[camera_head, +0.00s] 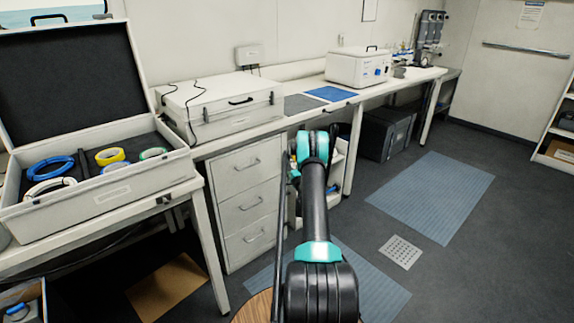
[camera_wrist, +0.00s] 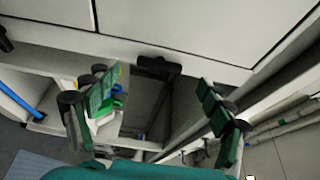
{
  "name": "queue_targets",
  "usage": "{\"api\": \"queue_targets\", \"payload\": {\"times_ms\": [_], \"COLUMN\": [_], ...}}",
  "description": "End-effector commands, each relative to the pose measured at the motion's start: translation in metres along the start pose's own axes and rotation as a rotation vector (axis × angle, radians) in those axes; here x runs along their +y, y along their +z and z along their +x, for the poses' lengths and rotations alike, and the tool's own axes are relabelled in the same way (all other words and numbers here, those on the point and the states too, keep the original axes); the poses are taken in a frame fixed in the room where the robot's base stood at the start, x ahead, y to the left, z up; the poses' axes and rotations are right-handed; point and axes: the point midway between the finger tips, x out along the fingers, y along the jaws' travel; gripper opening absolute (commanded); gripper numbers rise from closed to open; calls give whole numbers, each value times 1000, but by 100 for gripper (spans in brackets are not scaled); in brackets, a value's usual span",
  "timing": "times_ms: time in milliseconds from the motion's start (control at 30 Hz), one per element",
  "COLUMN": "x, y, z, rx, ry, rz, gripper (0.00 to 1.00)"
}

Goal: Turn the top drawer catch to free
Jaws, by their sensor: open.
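The white drawer unit under the bench shows its top drawer (camera_head: 248,166) shut, with a grey bar handle. I cannot make out a catch on it for certain. In the wrist view my gripper (camera_wrist: 158,108) is open and empty, its green-padded fingers spread wide on either side of a dark gap. A small black fitting (camera_wrist: 158,65) sits on a pale edge just beyond and between the fingers, apart from them; whether it is a catch or a handle I cannot tell. In the head view my arm hides most of the gripper.
A white case (camera_head: 220,108) and a white device (camera_head: 358,69) stand on the bench. An open case (camera_head: 105,190) with coloured tape rolls is at left. Black boxes (camera_head: 388,132) stand under the bench. The floor at right, with a blue mat (camera_head: 432,195), is clear.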

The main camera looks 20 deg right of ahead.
Motion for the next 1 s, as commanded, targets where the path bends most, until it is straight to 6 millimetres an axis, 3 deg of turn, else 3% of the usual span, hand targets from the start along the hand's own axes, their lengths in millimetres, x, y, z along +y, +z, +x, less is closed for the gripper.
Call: {"api": "queue_targets", "payload": {"times_ms": [100, 300, 767, 867, 1000], "x": [0, 0, 0, -6, -34], "y": [0, 0, 0, 4, 28], "z": [-18, -34, -35, -34, -32], "rx": [0, 1, 0, -10, -60], "ry": [0, 0, 0, 4, 25], "rz": [0, 0, 0, -11, -66], "gripper": [81, 81, 81, 81, 81]}}
